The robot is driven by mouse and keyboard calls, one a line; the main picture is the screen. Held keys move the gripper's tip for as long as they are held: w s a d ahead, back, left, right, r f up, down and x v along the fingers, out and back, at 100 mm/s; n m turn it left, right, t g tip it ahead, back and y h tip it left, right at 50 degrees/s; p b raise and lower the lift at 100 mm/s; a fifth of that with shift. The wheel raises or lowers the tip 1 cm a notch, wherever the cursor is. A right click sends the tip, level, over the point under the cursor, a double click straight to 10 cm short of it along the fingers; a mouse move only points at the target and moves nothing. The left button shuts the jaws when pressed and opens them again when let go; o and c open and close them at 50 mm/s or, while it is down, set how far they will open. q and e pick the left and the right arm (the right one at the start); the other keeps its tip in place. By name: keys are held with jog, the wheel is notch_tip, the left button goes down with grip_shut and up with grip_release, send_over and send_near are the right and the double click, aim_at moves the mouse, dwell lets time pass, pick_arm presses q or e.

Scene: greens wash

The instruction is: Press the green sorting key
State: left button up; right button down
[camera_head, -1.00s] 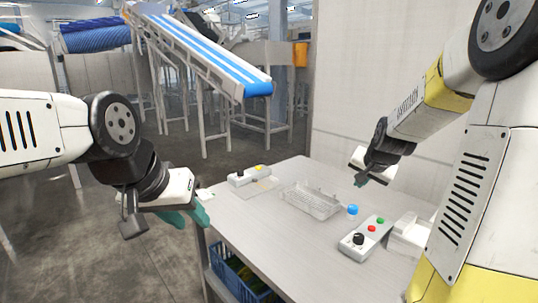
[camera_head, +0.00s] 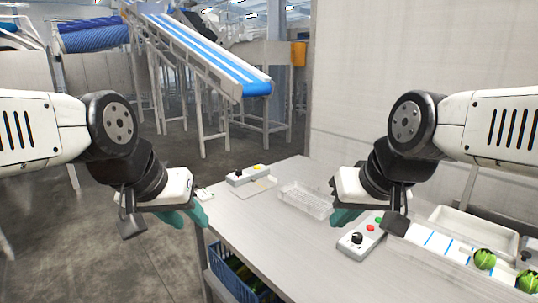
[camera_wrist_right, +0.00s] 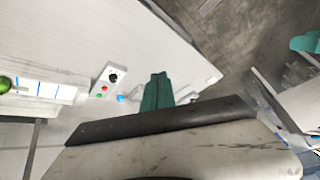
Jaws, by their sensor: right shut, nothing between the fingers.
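The green key (camera_head: 379,219) is a small round button at the far end of a grey control box (camera_head: 349,247). A red button (camera_head: 370,227) and a black knob (camera_head: 357,238) sit on the same box. In the right wrist view the green key (camera_wrist_right: 99,96) is left of my fingers, below the red button. My right gripper (camera_head: 345,217) is shut and empty, above the table and apart from the key; its teal fingers (camera_wrist_right: 156,92) also show in the wrist view. My left gripper (camera_head: 197,217) hangs beside the table's left edge; its jaw opening is unclear.
A clear tray (camera_head: 305,199) lies mid-table. A second box (camera_head: 247,175) with a yellow button stands at the back left. A white strip with blue lines (camera_head: 430,239) and green vegetables (camera_head: 485,259) are at right. A blue crate (camera_head: 236,273) is below the table. The front tabletop is clear.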

jog(key=w+d+r+n+g+h, duration=0.1)
jog(key=w+d+r, duration=0.1)
jog(key=w, duration=0.4)
jog(key=w+d+r+n, duration=0.1)
jog(key=w+d+r, duration=0.2)
jog(key=w, duration=0.3)
jog(key=n+g+h, duration=0.2)
jog(key=n+g, duration=0.3)
jog(key=n, duration=0.1)
send_over(379, 218)
jog(key=a, duration=0.1)
notch_tip(379, 218, down, 15)
jog(key=shift+s, duration=0.2)
jog(key=shift+m, duration=0.3)
jog(key=f, duration=1.4)
jog(key=shift+d, duration=0.3)
